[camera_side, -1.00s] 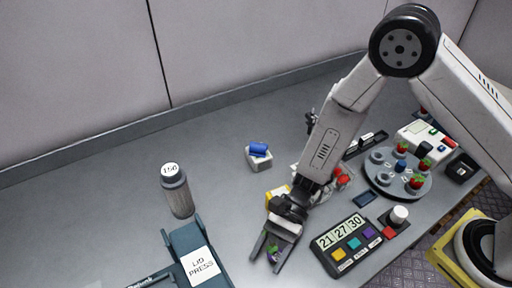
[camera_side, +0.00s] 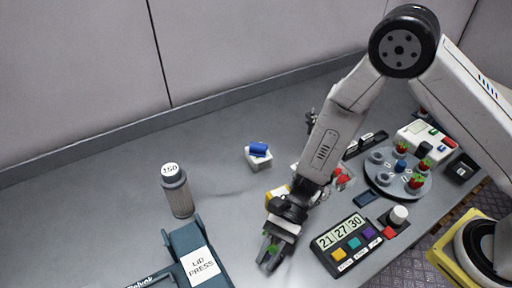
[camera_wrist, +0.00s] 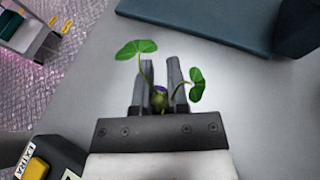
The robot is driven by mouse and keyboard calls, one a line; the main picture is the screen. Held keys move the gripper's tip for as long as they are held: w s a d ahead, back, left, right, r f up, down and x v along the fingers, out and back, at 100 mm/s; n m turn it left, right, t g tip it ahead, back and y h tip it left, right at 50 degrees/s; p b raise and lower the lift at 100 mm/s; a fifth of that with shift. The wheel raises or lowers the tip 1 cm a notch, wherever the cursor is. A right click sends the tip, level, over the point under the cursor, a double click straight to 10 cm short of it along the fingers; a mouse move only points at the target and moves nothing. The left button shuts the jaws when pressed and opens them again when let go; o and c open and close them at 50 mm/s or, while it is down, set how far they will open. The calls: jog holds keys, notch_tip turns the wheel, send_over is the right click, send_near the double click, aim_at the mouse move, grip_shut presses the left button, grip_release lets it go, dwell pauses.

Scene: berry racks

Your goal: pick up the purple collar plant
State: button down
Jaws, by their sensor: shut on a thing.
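The purple collar plant (camera_wrist: 159,98) is between the fingers of my gripper (camera_wrist: 160,85) in the wrist view. Its purple collar shows at the top of a small green body, and two leafy stems spread to either side, past the fingers. In the side view my gripper (camera_side: 270,255) points down at the table in front of the button panel, and only a bit of green from the plant shows at the fingers. The gripper is shut on the plant. Whether the plant touches the table cannot be told.
A button panel (camera_side: 347,243) with number tiles stands right of my gripper. The lid press (camera_side: 198,262) is to its left, with a grey cylinder (camera_side: 178,194) behind it. A round rack with red berries (camera_side: 398,180) stands at the right. The table's back left is clear.

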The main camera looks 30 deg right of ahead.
jog(key=shift+r, duration=0.1)
notch_tip(320, 180, up, 10)
dwell(0.9)
dwell(0.5)
